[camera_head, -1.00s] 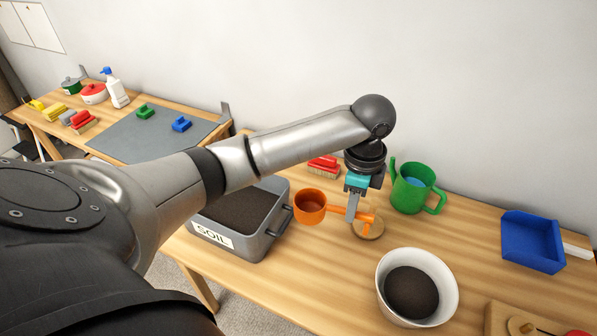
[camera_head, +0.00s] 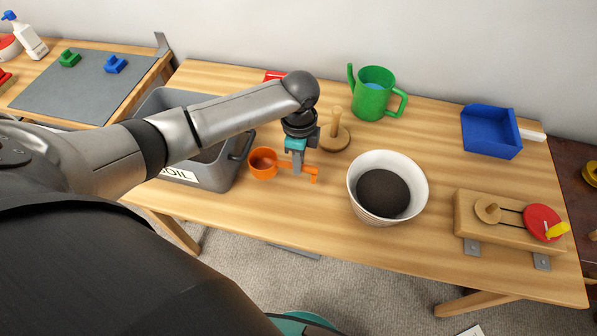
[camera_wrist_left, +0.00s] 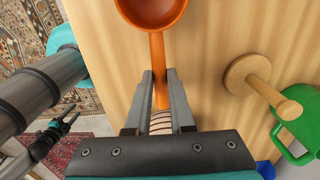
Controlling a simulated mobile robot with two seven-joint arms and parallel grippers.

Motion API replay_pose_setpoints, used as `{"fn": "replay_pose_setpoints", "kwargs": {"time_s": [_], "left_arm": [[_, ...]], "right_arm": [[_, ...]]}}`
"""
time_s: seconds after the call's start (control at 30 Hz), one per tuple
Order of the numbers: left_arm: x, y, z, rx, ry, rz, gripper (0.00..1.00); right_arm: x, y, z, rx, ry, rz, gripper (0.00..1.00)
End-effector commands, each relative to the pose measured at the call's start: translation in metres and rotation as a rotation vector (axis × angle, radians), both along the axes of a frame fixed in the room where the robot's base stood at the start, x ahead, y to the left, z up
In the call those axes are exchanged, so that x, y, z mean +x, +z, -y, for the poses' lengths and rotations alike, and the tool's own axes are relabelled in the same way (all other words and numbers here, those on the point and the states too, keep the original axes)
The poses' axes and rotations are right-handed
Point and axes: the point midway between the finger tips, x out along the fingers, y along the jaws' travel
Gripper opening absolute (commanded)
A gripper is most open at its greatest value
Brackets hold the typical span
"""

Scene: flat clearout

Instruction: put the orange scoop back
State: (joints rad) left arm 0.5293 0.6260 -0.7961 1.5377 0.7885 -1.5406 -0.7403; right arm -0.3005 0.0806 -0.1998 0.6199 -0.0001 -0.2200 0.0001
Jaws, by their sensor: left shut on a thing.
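The orange scoop (camera_head: 263,163) is in my left gripper (camera_head: 298,172), with its bowl to the left and its handle end hooked to the right. In the left wrist view my left gripper (camera_wrist_left: 160,78) is shut on the handle (camera_wrist_left: 158,55), and the bowl (camera_wrist_left: 152,10) is cut by the top edge. A round wooden stand with an upright peg (camera_head: 336,133) is behind and right of the scoop, apart from it and empty. It also shows in the left wrist view (camera_wrist_left: 248,76). My right gripper (camera_wrist_left: 60,130) is small at the wrist view's left; its jaws are unclear.
The grey soil bin (camera_head: 236,172) is left of the scoop, partly behind my arm. A white pot of soil (camera_head: 420,190) stands to the right, a green watering can (camera_head: 370,100) behind. A blue dustpan (camera_head: 490,132) and wooden crank board (camera_head: 480,226) are farther right. The bench front is clear.

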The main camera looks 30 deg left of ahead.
Motion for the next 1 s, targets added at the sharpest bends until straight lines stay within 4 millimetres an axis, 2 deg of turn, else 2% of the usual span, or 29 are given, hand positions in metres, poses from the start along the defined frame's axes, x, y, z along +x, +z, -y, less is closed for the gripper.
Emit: {"fn": "replay_pose_setpoints", "kwargs": {"time_s": [0.3,0.73,0.77,1.0], "left_arm": [[0.0,-0.042,0.0,-0.001,0.0,0.0,0.0],[0.0,-0.047,0.0,0.0,0.0,0.0,0.0],[0.0,-0.047,0.0,0.0,0.0,0.0,0.23],[0.0,-0.046,0.0,0.0,0.0,0.0,0.5]], "right_arm": [[0.0,-0.012,0.0,0.0,0.0,0.0,0.5],[0.0,-0.013,0.0,0.0,0.0,0.0,0.5],[0.0,-0.013,0.0,0.0,0.0,0.0,0.5],[0.0,-0.012,0.0,0.0,0.0,0.001,0.5]]}}
